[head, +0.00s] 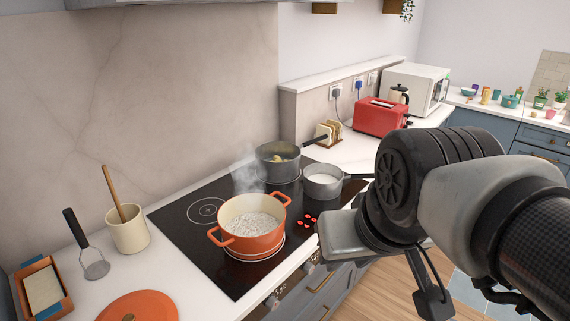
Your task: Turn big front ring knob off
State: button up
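The black hob (185,238) is set into the white worktop. An orange pot (250,238) with pale bubbling contents stands on its large front ring, and steam rises around it. Several red lights (307,221) glow on the hob to the right of the pot. Dark knobs (273,300) show on the front panel below the worktop edge, seen small and at a steep angle. I cannot tell which one serves the big front ring or how it is turned. My gripper (432,295) hangs at the right, in front of the cooker and apart from the knobs. Its fingers are mostly hidden by my wrist.
A grey pot (278,160) and a small saucepan (323,181) stand at the back and right of the hob. A utensil crock (128,231), masher and orange lid (140,306) are on the left worktop. A red toaster (381,117) stands behind my arm. Wooden floor lies below.

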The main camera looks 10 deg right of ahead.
aim_at(309, 267)
jog(key=i+l+u, duration=0.25)
jog(key=l, duration=0.25)
jog(key=i+l+u, duration=0.15)
jog(key=l, duration=0.15)
jog(key=l+u, duration=0.5)
jog(key=i+l, duration=0.1)
jog(key=i, duration=0.2)
jog(key=k+j+z, duration=0.25)
jog(key=z, duration=0.15)
jog(key=k+j+z, duration=0.15)
jog(key=k+z, duration=0.55)
jog(key=z, duration=0.15)
